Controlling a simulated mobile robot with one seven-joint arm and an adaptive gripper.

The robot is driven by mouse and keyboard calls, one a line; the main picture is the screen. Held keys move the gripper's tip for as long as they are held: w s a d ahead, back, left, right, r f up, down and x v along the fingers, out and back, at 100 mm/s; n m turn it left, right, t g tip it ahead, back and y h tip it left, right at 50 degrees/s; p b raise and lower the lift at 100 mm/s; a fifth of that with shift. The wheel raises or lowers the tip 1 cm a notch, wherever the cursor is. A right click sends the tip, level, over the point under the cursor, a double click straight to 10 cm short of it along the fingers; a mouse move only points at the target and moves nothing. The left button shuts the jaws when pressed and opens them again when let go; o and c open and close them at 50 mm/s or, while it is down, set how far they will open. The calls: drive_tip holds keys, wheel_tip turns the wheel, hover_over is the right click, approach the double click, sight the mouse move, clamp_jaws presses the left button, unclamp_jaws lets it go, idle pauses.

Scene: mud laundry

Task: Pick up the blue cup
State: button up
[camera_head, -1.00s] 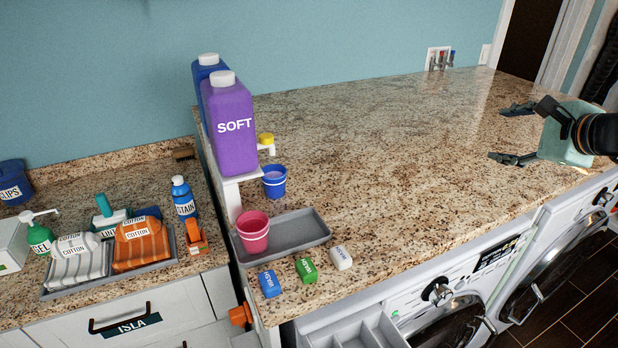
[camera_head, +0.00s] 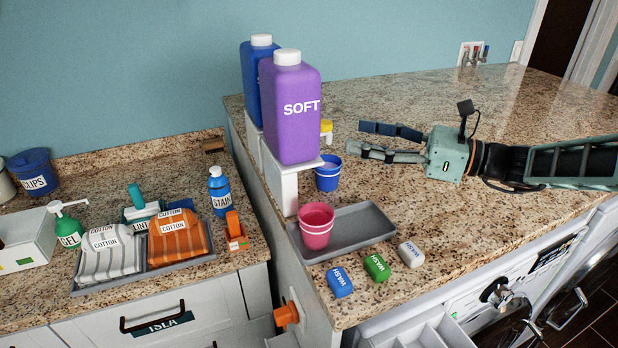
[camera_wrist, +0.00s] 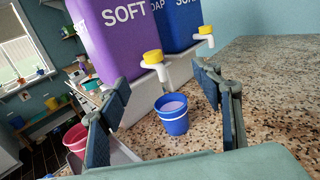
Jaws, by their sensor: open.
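The blue cup (camera_head: 328,174) stands upright on the granite counter, just right of the white stand under the purple SOFT jug. It has a pale rim band. My gripper (camera_head: 369,141) is open and empty, to the right of the cup in the head view, with its fingers pointing left toward the stand. In the wrist view the blue cup (camera_wrist: 172,113) lies ahead, between the two open fingers (camera_wrist: 165,100) and apart from both.
A pink cup (camera_head: 316,224) sits on a grey tray (camera_head: 372,228) in front. The purple jug (camera_head: 290,110) and a blue jug (camera_head: 252,85) stand on a white stand (camera_head: 287,187). WASH blocks (camera_head: 377,267) lie near the edge. The counter behind is clear.

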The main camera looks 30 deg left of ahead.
approach(328, 164)
drive_tip(key=shift+s+a+r, duration=0.35)
drive_tip(key=shift+s+r, duration=0.1)
drive_tip(key=shift+s, duration=0.15)
drive_tip(key=shift+s+a+r, duration=0.4)
drive_tip(key=shift+s+r, duration=0.1)
drive_tip(key=shift+s, duration=0.1)
drive_tip(key=shift+a+f, duration=0.15)
drive_tip(key=shift+a, duration=0.15)
drive_tip(key=a, duration=0.4)
drive_tip(key=s+a, duration=0.1)
drive_tip(key=a, duration=0.2)
drive_tip(key=c, duration=1.1)
drive_tip(key=shift+o, duration=0.2)
drive_tip(key=shift+w, duration=0.1)
